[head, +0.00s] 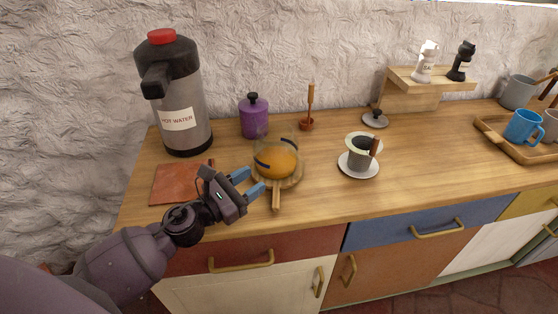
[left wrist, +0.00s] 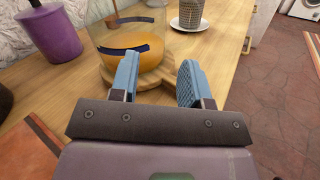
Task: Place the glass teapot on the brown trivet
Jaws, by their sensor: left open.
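The glass teapot (head: 277,162), clear with orange tea and dark bands, stands upright on a round wooden board with a handle, left of the counter's middle. It also shows in the left wrist view (left wrist: 130,45), just beyond my fingers. The brown trivet (head: 180,183), a flat reddish-brown square, lies bare at the counter's left end, partly behind my arm. My left gripper (head: 255,181) is open and empty, its blue fingertips at the near left side of the teapot. I cannot tell whether they touch it. My right gripper is not in view.
The hot water dispenser (head: 178,95) stands behind the trivet. A purple canister (head: 254,117) is behind the teapot. The wooden board (head: 292,181) has its handle toward the front edge. A cup on a saucer (head: 358,170) stands to the right, with clear counter between.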

